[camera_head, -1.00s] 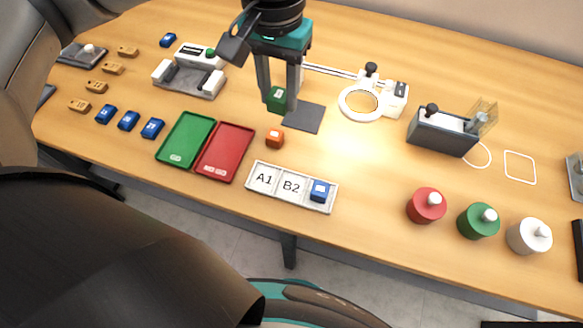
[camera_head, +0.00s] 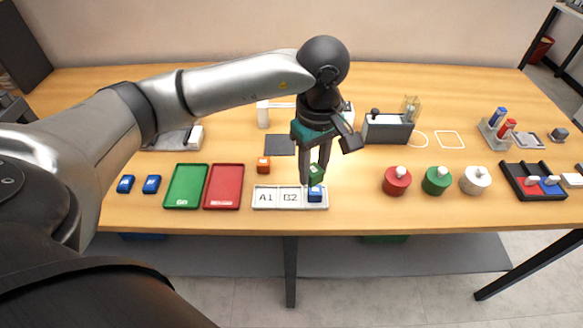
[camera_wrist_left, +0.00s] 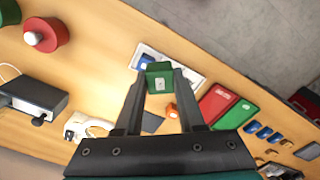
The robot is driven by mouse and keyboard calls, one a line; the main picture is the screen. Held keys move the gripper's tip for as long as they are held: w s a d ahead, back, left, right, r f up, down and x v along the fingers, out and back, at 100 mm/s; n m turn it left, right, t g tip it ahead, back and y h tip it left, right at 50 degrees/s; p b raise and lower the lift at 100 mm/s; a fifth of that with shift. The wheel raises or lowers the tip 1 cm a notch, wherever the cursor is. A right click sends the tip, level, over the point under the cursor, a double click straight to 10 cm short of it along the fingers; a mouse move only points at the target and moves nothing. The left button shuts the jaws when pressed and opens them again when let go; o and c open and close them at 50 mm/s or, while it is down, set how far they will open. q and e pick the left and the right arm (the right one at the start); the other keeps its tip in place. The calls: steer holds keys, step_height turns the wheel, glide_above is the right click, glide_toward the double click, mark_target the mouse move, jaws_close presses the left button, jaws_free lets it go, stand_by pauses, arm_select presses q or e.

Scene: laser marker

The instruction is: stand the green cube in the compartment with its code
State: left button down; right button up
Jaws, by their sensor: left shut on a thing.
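My left gripper (camera_head: 314,165) is shut on the green cube (camera_head: 316,175). It holds the cube over the right part of the white tray (camera_head: 271,207), in line with the right compartment in the head view; the exact height is hard to tell. The left wrist view shows the green cube (camera_wrist_left: 159,71) between the fingertips, with a white label on one face, too small to read. The tray's left compartment reads A1, the middle one B2. A blue cube (camera_head: 315,195) sits in the right compartment and hides any code there. My right gripper is out of view.
An orange cube (camera_head: 263,165) stands behind the tray. A red tray (camera_head: 224,187) and a green tray (camera_head: 186,187) lie to the left. Red (camera_head: 397,181), green (camera_head: 436,181) and white (camera_head: 475,180) knobbed cylinders stand to the right. Bare table lies between them and the white tray.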

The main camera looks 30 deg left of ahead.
mark_target(290, 197)
arm_select(q)
steer(key=a+f+n, duration=0.2)
steer(key=n, duration=0.1)
steer(key=a+f+n+p, duration=0.1)
steer(key=a+n, duration=0.1)
steer(key=n, duration=0.2)
steer(key=w+a+f+n, duration=0.1)
steer(key=f+n, duration=0.1)
steer(key=n, duration=0.2)
steer(key=shift+a+f, duration=0.35)
steer(key=shift+a, duration=0.05)
steer(key=shift+f, duration=0.65)
step_height(290, 197, down, 2)
steer(key=shift+f+b, duration=0.1)
steer(key=shift+b, duration=0.95)
steer(key=shift+f+b, duration=0.6)
steer(key=shift+f, duration=0.15)
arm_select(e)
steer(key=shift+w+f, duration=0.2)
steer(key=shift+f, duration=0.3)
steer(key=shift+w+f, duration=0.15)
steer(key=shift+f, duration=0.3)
arm_select(q)
steer(key=shift+f+b, duration=0.4)
steer(key=shift+b, duration=0.15)
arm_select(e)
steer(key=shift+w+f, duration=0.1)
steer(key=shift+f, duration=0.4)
